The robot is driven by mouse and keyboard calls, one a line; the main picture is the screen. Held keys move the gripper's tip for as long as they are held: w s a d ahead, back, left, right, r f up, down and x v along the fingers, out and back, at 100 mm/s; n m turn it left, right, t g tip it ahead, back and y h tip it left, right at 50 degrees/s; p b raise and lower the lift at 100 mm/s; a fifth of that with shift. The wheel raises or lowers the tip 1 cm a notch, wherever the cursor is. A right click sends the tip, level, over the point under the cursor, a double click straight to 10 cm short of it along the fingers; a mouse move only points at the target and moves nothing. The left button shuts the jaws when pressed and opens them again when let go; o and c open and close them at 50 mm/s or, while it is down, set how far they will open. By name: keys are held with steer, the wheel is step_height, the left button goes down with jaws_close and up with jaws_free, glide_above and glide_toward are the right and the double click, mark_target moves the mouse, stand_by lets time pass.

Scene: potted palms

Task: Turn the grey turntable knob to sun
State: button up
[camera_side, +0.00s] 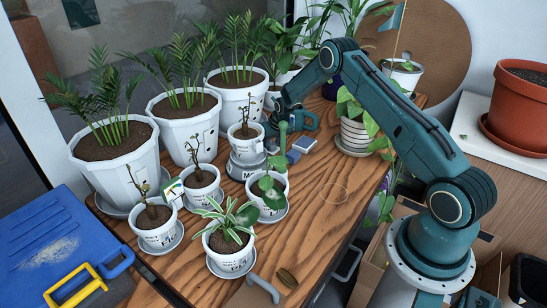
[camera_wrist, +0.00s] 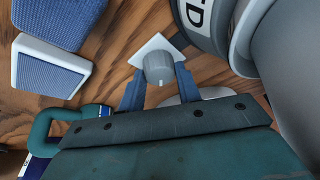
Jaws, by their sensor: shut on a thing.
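The grey knob (camera_wrist: 159,66) stands on a white square plate (camera_wrist: 146,47) in the wrist view. My gripper (camera_wrist: 160,82) has its two blue fingers on either side of the knob, shut on it. The knob's pointer and any sun mark cannot be made out. The grey turntable (camera_side: 246,168) carries a white potted plant (camera_side: 245,143) in the side view.
Two blue-and-white blocks (camera_wrist: 50,66) lie left of the knob; they also show in the side view (camera_side: 304,144). Several potted plants crowd the left and front. Bare wood (camera_side: 325,190) lies to the right.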

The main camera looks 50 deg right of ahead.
steer(key=shift+m, duration=0.8)
steer(key=o, duration=1)
steer(key=shift+c, duration=0.2)
steer(key=shift+n, duration=0.6)
steer(key=n+y, duration=0.1)
steer(key=n, duration=0.2)
steer(key=shift+d+n, duration=0.1)
steer(key=shift+n, duration=0.3)
steer(key=s+a+r+m, duration=0.1)
steer(key=s+r+m, duration=0.1)
steer(key=r, duration=0.4)
steer(key=s+a+r+m+h, duration=0.1)
steer(key=s+r+m, duration=0.1)
steer(key=r, duration=0.4)
steer(key=shift+s+a+r, duration=0.35)
steer(key=shift+s+a, duration=0.05)
steer(key=shift+s, duration=0.05)
